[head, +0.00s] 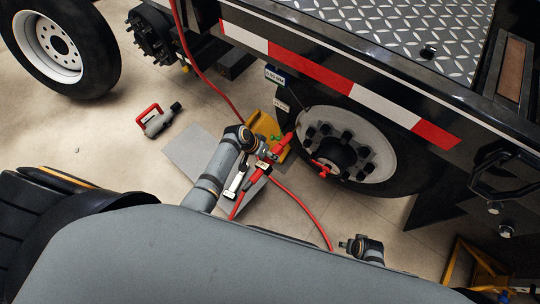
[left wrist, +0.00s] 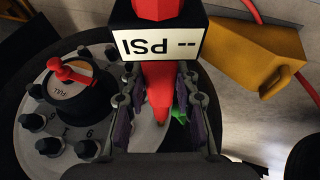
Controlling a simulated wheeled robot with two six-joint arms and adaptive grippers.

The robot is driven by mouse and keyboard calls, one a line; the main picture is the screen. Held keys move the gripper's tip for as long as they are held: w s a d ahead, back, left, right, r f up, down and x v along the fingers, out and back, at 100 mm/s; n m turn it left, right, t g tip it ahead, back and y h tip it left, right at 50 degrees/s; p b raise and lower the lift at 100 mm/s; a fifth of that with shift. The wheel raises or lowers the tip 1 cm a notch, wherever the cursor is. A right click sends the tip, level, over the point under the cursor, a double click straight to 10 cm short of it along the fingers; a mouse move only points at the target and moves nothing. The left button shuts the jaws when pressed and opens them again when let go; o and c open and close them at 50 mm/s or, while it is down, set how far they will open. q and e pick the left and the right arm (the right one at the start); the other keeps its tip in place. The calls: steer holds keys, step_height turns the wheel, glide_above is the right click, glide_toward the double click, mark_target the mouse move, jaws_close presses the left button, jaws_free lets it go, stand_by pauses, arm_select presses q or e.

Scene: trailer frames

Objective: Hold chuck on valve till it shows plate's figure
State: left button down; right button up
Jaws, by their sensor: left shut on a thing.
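My left gripper (head: 268,158) is shut on the red inflator chuck (head: 284,146), beside the mounted trailer wheel (head: 387,146). In the left wrist view the red chuck body (left wrist: 158,90) runs between the fingers of my left gripper (left wrist: 160,125). Its white display (left wrist: 160,46) reads "-- PSI", upside down in that view. I cannot make out the valve, or whether the chuck touches it. Two small white plates (head: 275,76) hang on the trailer above the wheel; their print is too small to read.
The hub (left wrist: 78,85) has a red lever on its cap and dark lug nuts around it. A yellow block (head: 262,128) stands by the tyre. A red hose (head: 300,200) crosses the floor. A red-handled tool (head: 155,120) and a loose wheel (head: 62,45) are at left.

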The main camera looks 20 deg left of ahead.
mark_target(262, 165)
arm_select(q)
steer(key=shift+w+d+r, duration=0.1)
steer(key=shift+w+d, duration=0.1)
steer(key=shift+w, duration=0.35)
arm_select(e)
steer(key=shift+f, duration=0.15)
stand_by(1.0)
arm_select(q)
steer(key=shift+s+a+r+p, duration=0.1)
steer(key=shift+s+a+p, duration=0.1)
steer(key=shift+s+p, duration=0.3)
steer(key=shift+s+a+r+p, duration=0.1)
steer(key=shift+s+a+p, duration=0.15)
steer(key=shift+s, duration=0.3)
steer(key=shift+s+a+f+p, duration=0.1)
steer(key=shift+s+a+p, duration=0.15)
steer(key=shift+s+p, duration=0.4)
steer(key=shift+s+a+f+p, duration=0.1)
steer(key=shift+s+a+p, duration=0.2)
steer(key=shift+s, duration=0.6)
steer(key=shift+s+a+p, duration=0.2)
steer(key=shift+s+p, duration=0.35)
steer(key=shift+s, duration=0.2)
arm_select(e)
step_height(262, 165, up, 5)
steer(key=shift+f, duration=0.15)
